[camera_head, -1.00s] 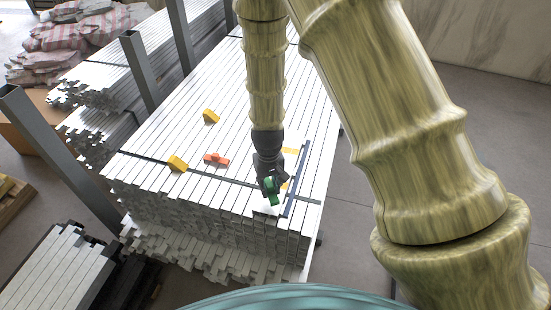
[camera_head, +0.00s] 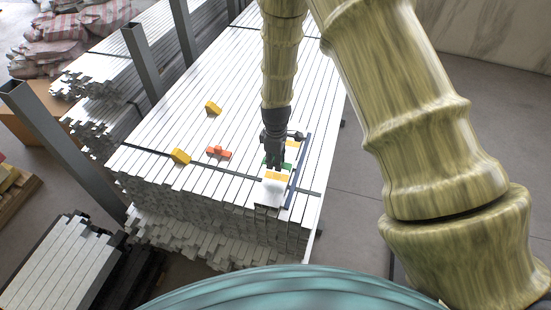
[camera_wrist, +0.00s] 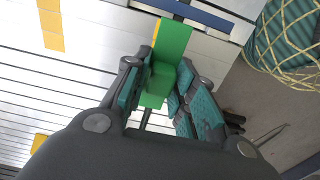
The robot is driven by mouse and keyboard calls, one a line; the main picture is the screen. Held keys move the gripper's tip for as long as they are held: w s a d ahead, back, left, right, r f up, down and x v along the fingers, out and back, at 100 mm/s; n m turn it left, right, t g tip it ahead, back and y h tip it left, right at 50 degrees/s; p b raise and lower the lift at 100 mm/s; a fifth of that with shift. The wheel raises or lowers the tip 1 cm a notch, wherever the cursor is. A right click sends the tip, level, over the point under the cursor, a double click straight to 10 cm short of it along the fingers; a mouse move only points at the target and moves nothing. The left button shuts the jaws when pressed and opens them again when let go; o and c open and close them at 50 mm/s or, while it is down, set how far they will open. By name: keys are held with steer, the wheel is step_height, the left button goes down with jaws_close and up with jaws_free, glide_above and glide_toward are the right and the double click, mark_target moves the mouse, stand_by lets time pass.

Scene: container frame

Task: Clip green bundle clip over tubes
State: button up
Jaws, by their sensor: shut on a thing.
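The green bundle clip (camera_wrist: 170,50) is held between the teal-padded fingers of my gripper (camera_wrist: 160,92) in the wrist view. In the head view my gripper (camera_head: 277,162) points down low over the front right of the stacked white tubes (camera_head: 225,95), and only a bit of the green clip (camera_head: 264,163) shows beside it. A dark strap (camera_head: 140,151) runs across the tubes. The clip's far end lies close to this strap and a blue bar in the wrist view. I cannot tell whether the clip touches the tubes.
A blue bar (camera_head: 300,160) lies along the stack's right side, right of my gripper. Yellow blocks (camera_head: 181,156) (camera_head: 213,107) and an orange-red piece (camera_head: 219,152) lie to the left on the tubes. Grey upright posts (camera_head: 141,55) stand along the left side.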

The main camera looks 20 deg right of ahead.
mark_target(276, 176)
steer(key=shift+f+b, duration=1.6)
steer(key=shift+f, duration=1)
steer(key=shift+f, duration=0.7)
stand_by(0.9)
steer(key=o, duration=1.6)
steer(key=shift+o, duration=0.2)
steer(key=shift+r, duration=0.1)
steer(key=shift+s+r+p, duration=0.1)
steer(key=shift+r+p, duration=2.45)
steer(key=shift+r, duration=0.9)
